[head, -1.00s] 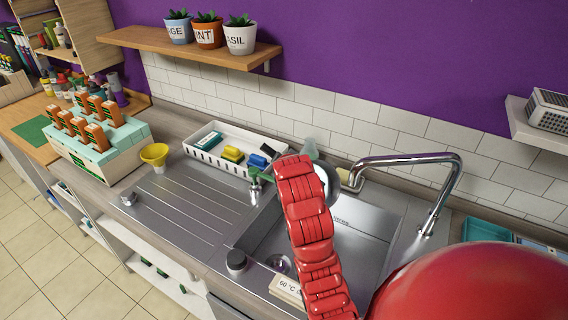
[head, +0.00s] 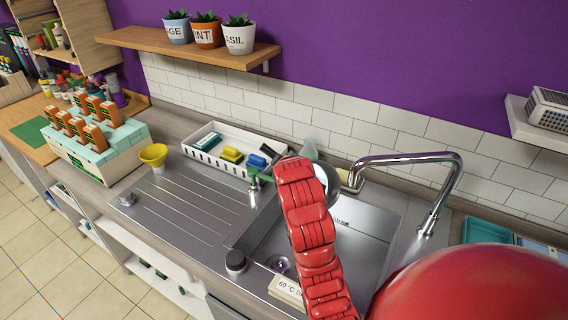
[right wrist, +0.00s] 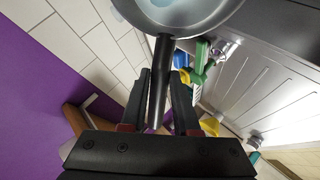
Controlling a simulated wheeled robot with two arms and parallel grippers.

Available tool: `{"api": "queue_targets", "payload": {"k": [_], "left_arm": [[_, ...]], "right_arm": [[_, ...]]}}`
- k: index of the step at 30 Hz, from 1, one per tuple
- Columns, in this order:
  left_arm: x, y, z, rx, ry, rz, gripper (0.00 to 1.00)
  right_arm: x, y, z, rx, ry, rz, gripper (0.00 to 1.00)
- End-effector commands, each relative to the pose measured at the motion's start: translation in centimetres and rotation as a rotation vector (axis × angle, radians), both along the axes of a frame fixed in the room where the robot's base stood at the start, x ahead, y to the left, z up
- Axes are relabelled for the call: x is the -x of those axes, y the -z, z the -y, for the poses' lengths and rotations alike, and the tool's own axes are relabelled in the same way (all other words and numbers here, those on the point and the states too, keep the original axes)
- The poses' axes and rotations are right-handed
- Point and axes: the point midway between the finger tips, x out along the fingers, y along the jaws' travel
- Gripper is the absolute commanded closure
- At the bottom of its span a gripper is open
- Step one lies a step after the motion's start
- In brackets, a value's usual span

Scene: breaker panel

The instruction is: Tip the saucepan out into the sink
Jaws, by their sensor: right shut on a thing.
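The saucepan shows in the head view as a grey metal round (head: 329,184) beside my red right arm, above the back of the sink (head: 372,220). Its body appears tilted, and much of it is hidden behind the arm. In the right wrist view the pan (right wrist: 205,18) is at the top, cut by the frame edge, with a pale blue patch inside; I cannot tell if this is liquid. My right gripper (right wrist: 160,96) is shut around the dark handle (right wrist: 160,70). In the head view this gripper is hidden by the arm. My left gripper is not in view.
A chrome tap (head: 440,185) arches over the sink's right side. Behind the clear drainboard (head: 185,205) stands a white tray (head: 208,160) with sponges and brushes. A shelf with potted herbs (head: 190,48) hangs above.

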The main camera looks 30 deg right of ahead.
Motion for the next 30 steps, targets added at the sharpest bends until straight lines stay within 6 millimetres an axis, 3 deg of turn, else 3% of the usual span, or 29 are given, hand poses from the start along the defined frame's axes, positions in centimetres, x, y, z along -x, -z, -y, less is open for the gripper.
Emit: {"api": "queue_targets", "payload": {"k": [30], "left_arm": [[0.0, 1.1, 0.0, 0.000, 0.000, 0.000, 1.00]], "right_arm": [[0.7, -0.2, -0.2, 0.017, 0.000, 0.050, 1.00]]}}
